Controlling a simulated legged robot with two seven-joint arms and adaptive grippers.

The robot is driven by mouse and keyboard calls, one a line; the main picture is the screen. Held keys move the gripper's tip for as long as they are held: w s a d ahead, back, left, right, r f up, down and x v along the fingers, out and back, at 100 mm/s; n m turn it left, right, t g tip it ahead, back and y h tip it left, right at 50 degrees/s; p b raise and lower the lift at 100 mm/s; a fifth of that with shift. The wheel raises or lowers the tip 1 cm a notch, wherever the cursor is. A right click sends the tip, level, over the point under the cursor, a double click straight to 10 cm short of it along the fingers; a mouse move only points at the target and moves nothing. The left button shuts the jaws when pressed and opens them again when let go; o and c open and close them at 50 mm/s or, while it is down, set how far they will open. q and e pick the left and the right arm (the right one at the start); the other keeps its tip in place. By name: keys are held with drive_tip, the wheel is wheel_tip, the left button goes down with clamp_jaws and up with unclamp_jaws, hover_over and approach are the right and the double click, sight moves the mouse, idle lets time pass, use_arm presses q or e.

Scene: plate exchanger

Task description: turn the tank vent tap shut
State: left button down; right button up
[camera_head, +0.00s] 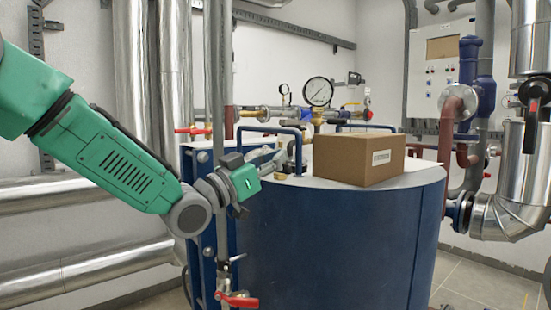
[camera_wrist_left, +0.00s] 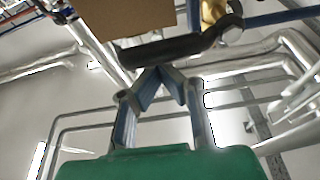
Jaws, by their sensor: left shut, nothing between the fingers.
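A tap with a dark lever (camera_wrist_left: 170,48) and a brass body (camera_wrist_left: 213,12) is in the left wrist view, at the top centre; I take it for the tank vent tap. In the head view, a small brass part (camera_head: 281,177) shows on the tank top below my left gripper (camera_head: 280,158); the lever is hard to make out there. My left gripper is shut and empty, its fingertips together in the left wrist view (camera_wrist_left: 162,70), close to the lever's edge. I cannot tell whether they touch it. My right gripper is not in view.
The blue tank (camera_head: 340,245) carries a cardboard box (camera_head: 358,158) right of the gripper and blue rails (camera_head: 270,130) close by. A vertical grey pipe (camera_head: 218,90) stands beside my left wrist. Red-handled taps show behind (camera_head: 192,130) and low in front (camera_head: 237,300).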

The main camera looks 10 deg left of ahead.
use_arm(q)
drive_tip(key=s+a, duration=0.6)
drive_tip(key=s, duration=0.1)
drive_tip(key=s+a+f+n+g+y, duration=0.1)
drive_tip(key=s+f+n+g+y, duration=0.15)
drive_tip(key=f, duration=1.05)
drive_tip(key=s+a+f+n+g+y, duration=0.1)
drive_tip(key=s+f+g+y, duration=0.15)
drive_tip(key=f, duration=0.95)
drive_tip(key=s+a+f+n+g+y, duration=0.1)
drive_tip(key=s+f+n+g+y, duration=0.2)
drive_tip(key=f, duration=1)
drive_tip(key=s+a+f+g+y, duration=0.3)
drive_tip(key=s+f, duration=0.6)
drive_tip(key=s, duration=0.5)
drive_tip(key=s+a+f+g+y, duration=0.2)
drive_tip(key=s+f+g, duration=0.3)
drive_tip(key=s+f, duration=0.4)
drive_tip(key=s+a+n, duration=0.1)
drive_tip(key=s, duration=0.4)
drive_tip(key=shift+s+a+y+p, duration=0.25)
drive_tip(key=shift+s+y+p, duration=0.05)
drive_tip(key=shift+y+p, duration=0.1)
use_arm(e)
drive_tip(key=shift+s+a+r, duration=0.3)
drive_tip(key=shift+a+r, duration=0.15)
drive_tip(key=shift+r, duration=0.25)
use_arm(q)
drive_tip(key=shift+w+f, duration=0.15)
